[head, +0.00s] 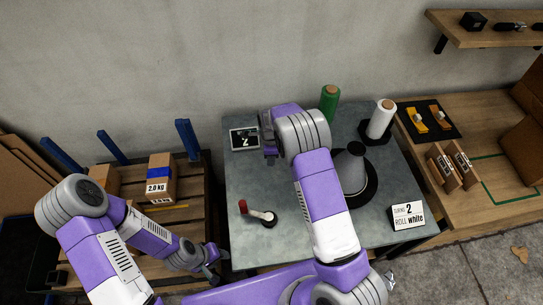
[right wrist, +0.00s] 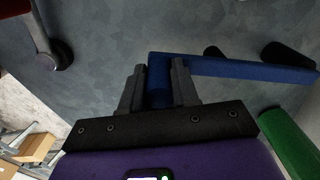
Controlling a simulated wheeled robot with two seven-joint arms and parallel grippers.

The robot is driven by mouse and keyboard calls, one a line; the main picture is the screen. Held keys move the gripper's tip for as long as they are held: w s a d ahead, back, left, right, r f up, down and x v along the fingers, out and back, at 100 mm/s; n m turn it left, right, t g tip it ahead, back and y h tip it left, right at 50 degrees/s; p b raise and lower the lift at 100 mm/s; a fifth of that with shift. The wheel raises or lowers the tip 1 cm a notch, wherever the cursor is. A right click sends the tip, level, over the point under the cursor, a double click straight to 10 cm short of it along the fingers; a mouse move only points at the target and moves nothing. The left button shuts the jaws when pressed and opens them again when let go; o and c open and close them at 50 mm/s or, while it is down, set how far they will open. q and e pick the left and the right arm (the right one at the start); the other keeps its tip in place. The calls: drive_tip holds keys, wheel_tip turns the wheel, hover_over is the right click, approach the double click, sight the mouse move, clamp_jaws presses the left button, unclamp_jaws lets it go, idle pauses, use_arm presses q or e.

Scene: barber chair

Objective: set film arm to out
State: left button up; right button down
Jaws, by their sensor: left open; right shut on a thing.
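The film arm is a blue bar (right wrist: 240,66) with a blue upright grip (right wrist: 158,80) at its near end, seen in the right wrist view. My right gripper (right wrist: 157,88) is shut on that grip, with one finger on each side. In the head view the right gripper (head: 270,152) is over the back of the grey table, and my own wrist hides the film arm. My left gripper (head: 212,268) is open and empty, low beside the table's left front edge, away from the arm.
The grey table (head: 300,240) bears a red-handled lever (head: 258,214), a small display (head: 243,138), a green roll (head: 330,103), a white roll (head: 381,120), a grey cone (head: 352,170) on a black disc and a card (head: 407,216) reading "2 ROLL white". A pallet with a box (head: 161,178) stands left.

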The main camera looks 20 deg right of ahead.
drive_tip(key=shift+w+a+r, duration=0.1)
drive_tip(key=shift+a, duration=0.1)
drive_tip(key=c, duration=0.8)
unclamp_jaws()
drive_tip(key=shift+c, duration=0.2)
wheel_tip(320, 180, up, 8)
drive_tip(key=shift+f+p, duration=0.25)
drive_tip(key=shift+p, duration=0.15)
